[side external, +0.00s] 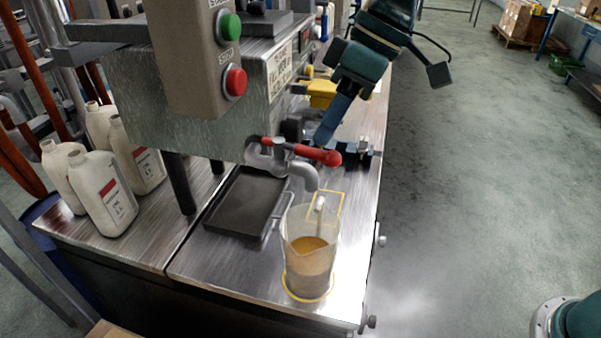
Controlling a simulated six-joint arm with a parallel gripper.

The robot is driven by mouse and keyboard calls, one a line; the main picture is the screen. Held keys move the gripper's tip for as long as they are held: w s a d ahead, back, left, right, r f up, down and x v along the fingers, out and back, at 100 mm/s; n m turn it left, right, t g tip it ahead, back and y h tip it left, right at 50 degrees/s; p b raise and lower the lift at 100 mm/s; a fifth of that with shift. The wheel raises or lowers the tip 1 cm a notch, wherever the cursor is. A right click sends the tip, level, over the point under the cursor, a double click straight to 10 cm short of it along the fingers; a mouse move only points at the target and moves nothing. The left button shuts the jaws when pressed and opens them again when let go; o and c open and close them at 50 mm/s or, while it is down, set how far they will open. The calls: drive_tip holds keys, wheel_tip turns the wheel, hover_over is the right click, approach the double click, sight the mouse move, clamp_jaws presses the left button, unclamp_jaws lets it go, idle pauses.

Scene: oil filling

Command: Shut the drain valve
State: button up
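The drain valve (279,152) is a grey tap with a red lever (317,154) on the machine's front. The lever lies roughly level and points right, across the downturned spout (308,180). Below the spout a clear jug (298,222) stands within a yellow ring on the steel bench, partly filled with amber-brown liquid. A pale strip at the jug's rim may be its handle or falling oil; I cannot tell. My gripper (328,130) reaches down behind the lever, close to it in the picture. Contact and the gap between its fingers are unclear.
A dark shallow tray (245,203) lies left of the jug. Several white bottles (103,190) stand at the left. A panel with green and red buttons (233,82) overhangs the machine (190,115).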

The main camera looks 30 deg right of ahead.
sight(299, 154)
drive_tip(key=v, duration=1)
drive_tip(key=s+d+f+m+t+h, duration=0.1)
drive_tip(key=s+d+f+m, duration=0.1)
drive_tip(key=s+d, duration=0.4)
drive_tip(key=s+d+f+m+t+h, duration=0.1)
drive_tip(key=s+d+f+m+t, duration=0.1)
drive_tip(key=s+d, duration=0.4)
drive_tip(key=shift+d+f+m, duration=0.65)
drive_tip(key=shift+d+m, duration=0.15)
drive_tip(key=shift+m, duration=0.3)
drive_tip(key=shift+s, duration=0.1)
drive_tip(key=w+a+r+n+g+y, duration=0.1)
drive_tip(key=w+a+r+n, duration=0.3)
drive_tip(key=w+a, duration=0.6)
drive_tip(key=shift+w+a+r+n+g+y, duration=0.35)
drive_tip(key=shift+a+r+g, duration=0.6)
drive_tip(key=shift+a, duration=1)
drive_tip(key=shift+a, duration=0.1)
drive_tip(key=shift+t, duration=0.25)
drive_tip(key=shift+x, duration=6.65)
